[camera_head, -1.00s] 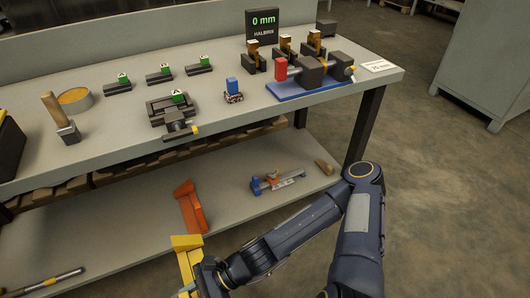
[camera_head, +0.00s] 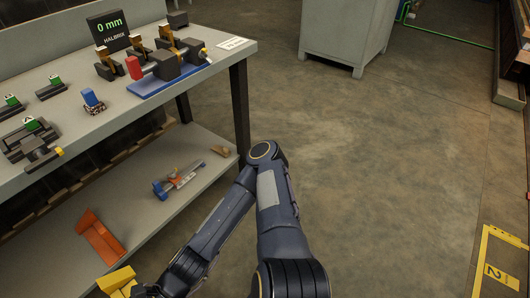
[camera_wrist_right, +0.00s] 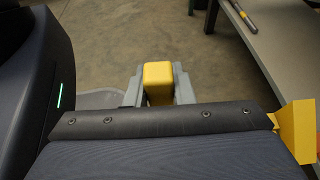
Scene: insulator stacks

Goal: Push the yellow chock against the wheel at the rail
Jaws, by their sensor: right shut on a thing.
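The yellow chock (camera_head: 118,282) shows at the bottom left of the head view, cut by the frame edge, at the end of my right arm. In the right wrist view a yellow block (camera_wrist_right: 158,80) sits between the two grey fingers of my right gripper (camera_wrist_right: 158,92), which is shut on it. Another yellow part (camera_wrist_right: 296,130) sticks out at the right edge there; its join to the block is hidden behind my wrist. My left gripper is in neither view. I see no wheel in either view.
The workbench (camera_head: 75,150) stands at the left, with a lower shelf (camera_head: 160,205) holding an orange wedge-shaped piece (camera_head: 100,238) and a blue-and-grey tool (camera_head: 178,180). A grey cabinet (camera_head: 345,35) stands behind. The floor (camera_head: 400,150) is open to the right, with a yellow marking numbered 2 (camera_head: 500,265).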

